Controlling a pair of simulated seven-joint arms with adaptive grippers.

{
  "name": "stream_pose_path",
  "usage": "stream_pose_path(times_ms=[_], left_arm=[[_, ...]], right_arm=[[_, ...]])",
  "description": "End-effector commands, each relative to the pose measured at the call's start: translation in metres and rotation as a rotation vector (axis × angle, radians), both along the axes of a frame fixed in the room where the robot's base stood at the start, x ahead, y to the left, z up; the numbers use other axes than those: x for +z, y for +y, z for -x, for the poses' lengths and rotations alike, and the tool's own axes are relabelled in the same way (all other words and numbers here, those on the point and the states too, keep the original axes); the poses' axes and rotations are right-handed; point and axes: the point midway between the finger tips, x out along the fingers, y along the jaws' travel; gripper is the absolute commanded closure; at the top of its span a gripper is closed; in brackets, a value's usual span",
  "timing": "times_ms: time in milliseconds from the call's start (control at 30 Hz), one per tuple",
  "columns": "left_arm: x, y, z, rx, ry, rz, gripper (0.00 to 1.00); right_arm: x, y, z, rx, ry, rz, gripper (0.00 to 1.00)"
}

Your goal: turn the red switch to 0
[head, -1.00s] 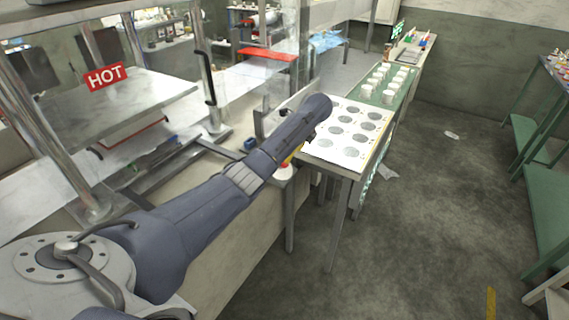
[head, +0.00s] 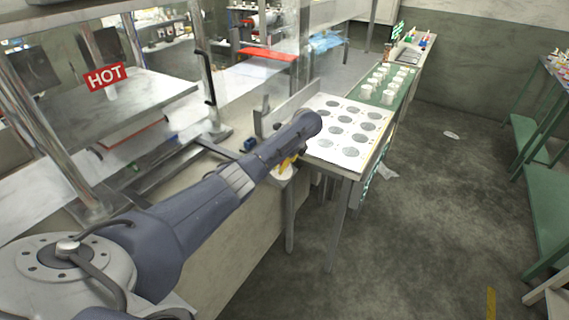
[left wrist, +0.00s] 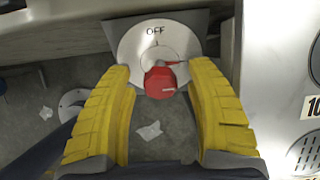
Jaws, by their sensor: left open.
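The red switch (left wrist: 160,82) is a round red knob on a pale round plate marked OFF (left wrist: 138,48) in the left wrist view. A narrow red part at the knob points to the right, not up at the OFF mark. My left gripper (left wrist: 160,72) is open, with one yellow finger on each side of the knob and visible gaps between. In the head view my left gripper (head: 289,164) is at the near left corner of the table with the round spots, and my forearm partly covers it. The red knob cannot be made out there. My right gripper is not in view.
A white panel with grey round spots (head: 345,131) lies just right of my gripper. White cups (head: 388,96) stand on a green surface behind it. A glass enclosure with a HOT sign (head: 107,77) is on the left. The floor to the right is mostly clear.

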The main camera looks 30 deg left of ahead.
Motion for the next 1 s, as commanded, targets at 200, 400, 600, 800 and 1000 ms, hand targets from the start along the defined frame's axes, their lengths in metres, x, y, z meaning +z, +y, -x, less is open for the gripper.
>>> stream_pose_path(times_ms=[200,400,600,800,1000], left_arm=[[0.0000,0.0001,0.0001,0.000,0.000,0.000,0.62],[0.0001,0.0001,0.0001,0.000,0.000,0.000,0.86],[0.0001,0.0001,0.0002,0.000,0.001,0.000,1.00],[-0.0002,0.0001,0.0004,0.020,-0.011,0.000,1.00],[-0.0004,-0.0003,0.0005,0.107,-0.061,0.001,1.00]], right_arm=[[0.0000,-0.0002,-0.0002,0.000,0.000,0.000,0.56],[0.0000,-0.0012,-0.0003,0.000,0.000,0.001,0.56],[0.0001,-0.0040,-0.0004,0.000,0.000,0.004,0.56],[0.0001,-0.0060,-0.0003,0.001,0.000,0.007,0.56],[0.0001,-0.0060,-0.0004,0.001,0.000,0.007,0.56]])
